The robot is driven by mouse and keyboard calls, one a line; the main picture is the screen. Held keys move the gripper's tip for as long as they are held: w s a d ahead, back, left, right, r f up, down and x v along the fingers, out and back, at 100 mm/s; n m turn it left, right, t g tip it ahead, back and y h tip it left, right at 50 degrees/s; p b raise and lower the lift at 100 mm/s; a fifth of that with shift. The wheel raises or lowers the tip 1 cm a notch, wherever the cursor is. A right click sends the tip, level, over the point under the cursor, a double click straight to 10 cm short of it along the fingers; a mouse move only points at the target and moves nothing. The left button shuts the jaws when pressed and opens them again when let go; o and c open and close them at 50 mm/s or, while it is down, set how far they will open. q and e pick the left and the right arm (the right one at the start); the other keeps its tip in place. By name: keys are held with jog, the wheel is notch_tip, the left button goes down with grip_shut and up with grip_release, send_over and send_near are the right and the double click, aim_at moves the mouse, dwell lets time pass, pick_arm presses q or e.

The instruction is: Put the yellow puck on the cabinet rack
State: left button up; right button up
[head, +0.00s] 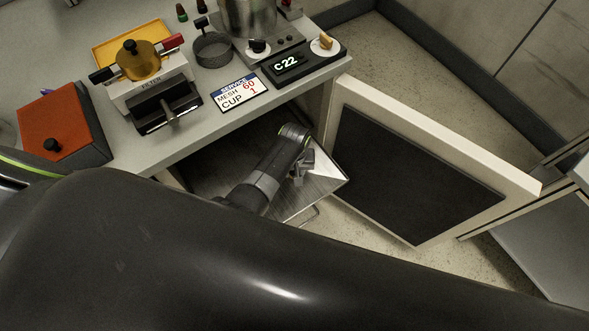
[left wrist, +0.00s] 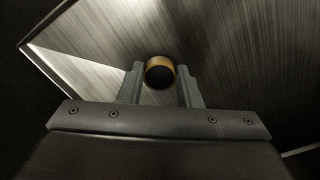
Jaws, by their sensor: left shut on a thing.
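My left gripper (left wrist: 160,78) is shut on the yellow puck (left wrist: 160,62), a small round piece with a yellow-gold side and a dark face, held between the two fingertips. The brushed metal cabinet rack (left wrist: 225,50) fills the view behind it; I cannot tell whether the puck touches it. In the head view, my left gripper (head: 302,168) is over the rack (head: 325,177), which shows at the cabinet opening below the counter. The puck cannot be made out there. My right gripper is in neither view.
The cabinet door (head: 420,170) stands open to the right of the rack. Above, the counter (head: 215,118) carries a filter press (head: 150,85), a C22 display unit (head: 290,65), a service card (head: 240,91) and an orange-topped box (head: 60,125). My dark arm covers the lower view.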

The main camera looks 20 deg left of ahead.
aim_at(294, 174)
pick_arm(q)
jog(key=shift+f, duration=0.65)
dwell(0.5)
jog(key=shift+f, duration=0.15)
dwell(0.7)
jog(key=o, duration=1.3)
jog(key=shift+o, duration=0.2)
notch_tip(294, 174, up, 8)
jog(key=p, duration=0.8)
jog(key=shift+s, duration=0.1)
dwell(0.4)
